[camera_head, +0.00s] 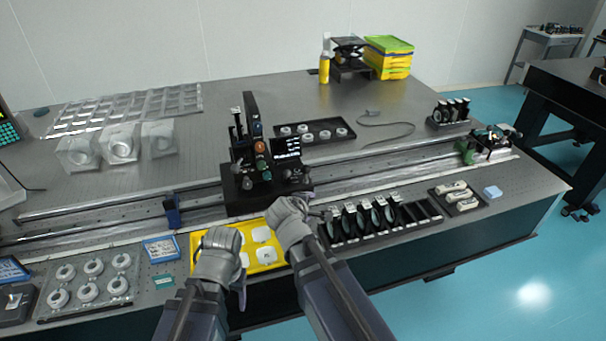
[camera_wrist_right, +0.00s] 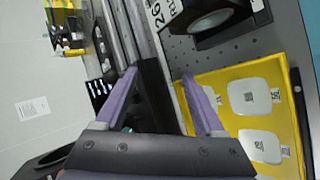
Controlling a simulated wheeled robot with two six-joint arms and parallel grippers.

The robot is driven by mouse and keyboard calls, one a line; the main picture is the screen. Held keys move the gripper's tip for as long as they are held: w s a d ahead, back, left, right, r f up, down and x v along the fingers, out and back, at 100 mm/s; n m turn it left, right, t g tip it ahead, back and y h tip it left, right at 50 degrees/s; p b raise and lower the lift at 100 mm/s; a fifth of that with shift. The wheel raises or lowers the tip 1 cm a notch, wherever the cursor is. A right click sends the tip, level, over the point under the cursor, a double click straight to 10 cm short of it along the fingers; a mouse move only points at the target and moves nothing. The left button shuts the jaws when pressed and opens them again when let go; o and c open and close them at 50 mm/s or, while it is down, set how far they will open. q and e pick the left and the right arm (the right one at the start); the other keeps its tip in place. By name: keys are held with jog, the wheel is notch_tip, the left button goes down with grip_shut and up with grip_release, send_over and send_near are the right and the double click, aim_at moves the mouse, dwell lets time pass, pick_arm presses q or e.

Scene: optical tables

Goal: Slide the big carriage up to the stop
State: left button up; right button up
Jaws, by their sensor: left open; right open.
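The big carriage (camera_head: 240,192) is a black block with a tall post and optics, sitting across the long rail (camera_head: 360,168) in the head view. A blue block (camera_head: 172,212) stands on the rail to its left, and a green block (camera_head: 467,153) is far to its right; I cannot tell which is the stop. My right gripper (camera_head: 303,203) is at the carriage's front right. In the right wrist view the gripper (camera_wrist_right: 163,92) is open, with a black part (camera_wrist_right: 155,90) between its fingers; contact is unclear. My left gripper (camera_head: 239,287) is open over the yellow tray's left front.
The yellow tray (camera_head: 197,240) with white pieces lies in front of the carriage. A rack of round optics (camera_head: 370,218) stands to its right. A black tray (camera_head: 315,137) and a cable (camera_head: 385,125) lie behind the rail. The rail is clear between carriage and green block.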

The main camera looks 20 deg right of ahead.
aim_at(306, 173)
jog(key=w+d+n+t+y+b, duration=0.1)
jog(key=w+n+t+b, duration=0.2)
jog(key=n, duration=0.4)
jog(key=w+d+n+t+y+b, duration=0.1)
jog(key=w+n+t+b, duration=0.2)
jog(key=w+n+b, duration=0.2)
jog(key=w+d+n+t+y+b, duration=0.1)
jog(key=w+n+t+b, duration=0.2)
jog(key=n, duration=0.5)
jog(key=shift+w+d+f+n+b, duration=0.15)
jog(key=shift+w+n+b, duration=0.25)
jog(key=shift+w+b, duration=0.45)
jog(key=shift+w+d, duration=0.2)
jog(key=shift+w, duration=1.05)
jog(key=shift+w+d, duration=0.15)
jog(key=shift+w, duration=1.05)
jog(key=shift+w+d, duration=0.2)
jog(key=shift+w, duration=1.05)
grip_shut()
